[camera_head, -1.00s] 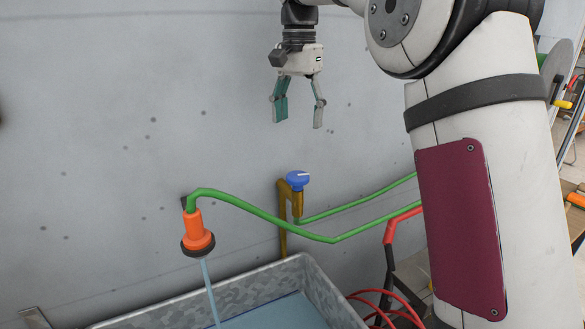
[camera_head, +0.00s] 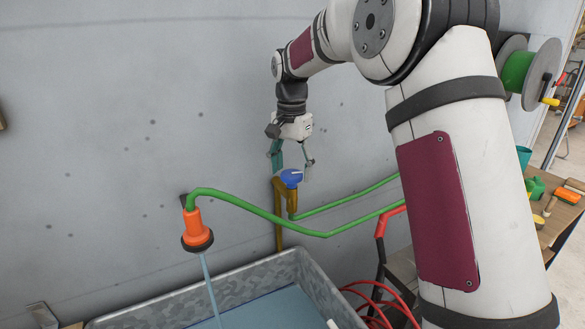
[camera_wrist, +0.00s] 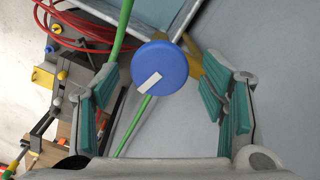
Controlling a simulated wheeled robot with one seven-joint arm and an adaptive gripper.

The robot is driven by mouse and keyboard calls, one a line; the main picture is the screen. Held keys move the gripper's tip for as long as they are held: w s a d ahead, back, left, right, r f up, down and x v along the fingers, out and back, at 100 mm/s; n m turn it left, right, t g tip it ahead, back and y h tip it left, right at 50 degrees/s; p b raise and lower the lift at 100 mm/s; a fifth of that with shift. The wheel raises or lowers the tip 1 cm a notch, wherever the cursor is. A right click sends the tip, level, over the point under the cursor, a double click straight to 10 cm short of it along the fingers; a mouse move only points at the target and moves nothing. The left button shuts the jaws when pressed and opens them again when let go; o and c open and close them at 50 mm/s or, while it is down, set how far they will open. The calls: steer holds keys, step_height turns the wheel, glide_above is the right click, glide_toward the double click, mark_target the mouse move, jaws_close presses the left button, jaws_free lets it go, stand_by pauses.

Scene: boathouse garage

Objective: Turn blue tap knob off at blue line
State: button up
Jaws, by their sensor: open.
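The blue tap knob (camera_head: 291,177) sits on top of a brass tap and pipe (camera_head: 278,215) at the wall. In the wrist view the knob (camera_wrist: 159,68) is a round blue disc with a white mark (camera_wrist: 149,82) slanting across its lower left part. My gripper (camera_head: 291,165) is open, pointing down just above the knob. In the wrist view its teal-padded fingers stand apart on either side, with the knob between and beyond them. I cannot make out a blue line. Water (camera_head: 209,285) runs from the orange nozzle (camera_head: 197,230) of the green hose.
A metal trough (camera_head: 300,270) holding water stands below the tap. The green hose (camera_head: 260,212) passes in front of the tap's pipe. Red hose coils (camera_head: 375,300) lie to the right. A bench (camera_head: 562,215) with tools stands at the far right.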

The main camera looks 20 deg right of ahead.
steer(key=shift+f, duration=0.3)
steer(key=c, duration=1.1)
steer(key=shift+c, duration=0.2)
